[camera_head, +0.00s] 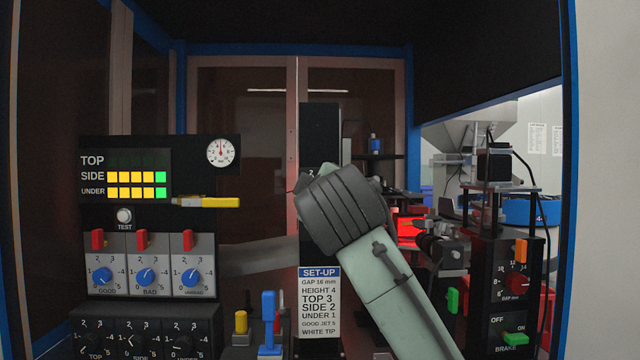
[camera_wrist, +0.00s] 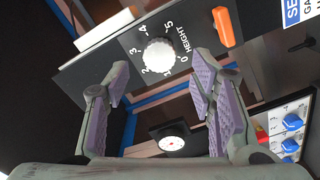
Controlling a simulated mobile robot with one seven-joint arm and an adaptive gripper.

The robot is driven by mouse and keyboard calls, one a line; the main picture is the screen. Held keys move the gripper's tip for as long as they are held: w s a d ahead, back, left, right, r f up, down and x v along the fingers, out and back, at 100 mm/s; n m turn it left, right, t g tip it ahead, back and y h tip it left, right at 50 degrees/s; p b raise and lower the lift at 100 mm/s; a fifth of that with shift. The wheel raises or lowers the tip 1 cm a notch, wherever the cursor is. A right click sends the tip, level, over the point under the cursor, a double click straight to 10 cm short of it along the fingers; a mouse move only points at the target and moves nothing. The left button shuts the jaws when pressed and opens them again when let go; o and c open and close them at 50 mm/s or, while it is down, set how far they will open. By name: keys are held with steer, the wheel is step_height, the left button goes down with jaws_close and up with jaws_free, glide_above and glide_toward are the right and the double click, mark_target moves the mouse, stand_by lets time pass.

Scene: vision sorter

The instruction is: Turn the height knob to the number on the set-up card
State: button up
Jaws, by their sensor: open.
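The height knob (camera_wrist: 158,55) is a pale, ribbed round knob on a dark panel in the wrist view. Numbers from 0 to 5 and the word HEIGHT surround it; I cannot tell which number it points to. My gripper (camera_wrist: 160,74) is open, its two purple-padded fingers apart on either side below the knob, with nothing between them. I cannot tell how far they are from it. The set-up card (camera_head: 319,301) in the head view reads HEIGHT 4. In the head view my arm hides the knob and the fingers.
An orange lever (camera_wrist: 227,27) sits beside the knob. A round gauge (camera_wrist: 172,137) and blue knobs (camera_wrist: 291,122) also show. In the head view, a jet panel (camera_head: 146,262) stands left, upright blue (camera_head: 269,321) and yellow (camera_head: 241,322) handles stand low, and a gap-and-brake box (camera_head: 501,318) stands right.

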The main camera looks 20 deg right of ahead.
steer(key=p+x, duration=0.1)
steer(key=x, duration=0.3)
steer(key=shift+w+d, duration=0.1)
steer(key=shift+w, duration=0.3)
steer(key=c, duration=1.1)
steer(key=shift+c, duration=0.2)
steer(key=m, duration=1)
steer(key=shift+b, duration=0.35)
steer(key=shift+m, duration=0.4)
